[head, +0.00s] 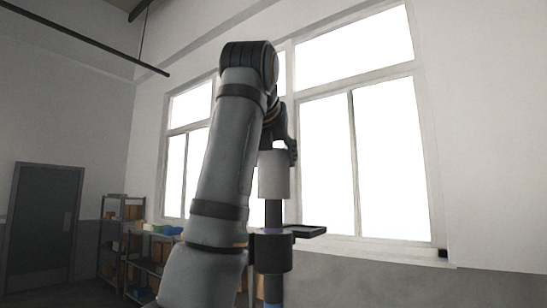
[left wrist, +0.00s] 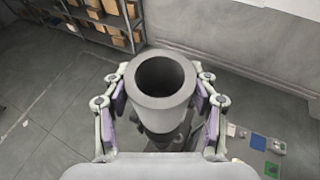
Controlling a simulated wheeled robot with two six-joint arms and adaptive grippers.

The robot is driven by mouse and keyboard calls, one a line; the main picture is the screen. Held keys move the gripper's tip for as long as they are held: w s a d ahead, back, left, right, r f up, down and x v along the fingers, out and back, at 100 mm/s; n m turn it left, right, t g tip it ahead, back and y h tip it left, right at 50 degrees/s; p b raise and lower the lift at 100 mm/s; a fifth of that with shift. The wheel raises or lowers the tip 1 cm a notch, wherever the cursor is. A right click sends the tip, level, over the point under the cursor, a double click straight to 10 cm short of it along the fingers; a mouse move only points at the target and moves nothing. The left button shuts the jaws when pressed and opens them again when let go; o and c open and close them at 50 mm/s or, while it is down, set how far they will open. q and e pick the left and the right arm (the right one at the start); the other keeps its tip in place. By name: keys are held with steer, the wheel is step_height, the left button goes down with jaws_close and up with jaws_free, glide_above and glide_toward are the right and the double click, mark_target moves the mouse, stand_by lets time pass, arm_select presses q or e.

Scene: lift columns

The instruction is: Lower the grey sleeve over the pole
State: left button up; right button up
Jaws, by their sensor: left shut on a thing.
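The grey sleeve (head: 274,175) is a light hollow cylinder and stands upright in the head view. My left gripper (left wrist: 160,103) is shut on the sleeve (left wrist: 160,78), with a purple-padded finger on either side. In the head view my arm hides most of that gripper. The pole (head: 273,213) is dark and upright, directly below the sleeve and in line with it. I cannot tell whether its top is inside the sleeve. In the left wrist view I look down into the sleeve's bore and make out no pole in it. My right gripper is not in view.
A black collar (head: 272,253) surrounds the pole lower down. A small dark tray (head: 305,231) sticks out to the right beside the pole. Shelves with boxes (head: 146,252) stand at the back left, near a door (head: 42,228). Large windows (head: 388,150) fill the back wall.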

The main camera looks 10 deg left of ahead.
mark_target(272, 180)
arm_select(q)
steer(key=shift+f+b, duration=2.75)
steer(key=shift+f, duration=0.3)
steer(key=o, duration=1.4)
steer(key=shift+r, duration=0.1)
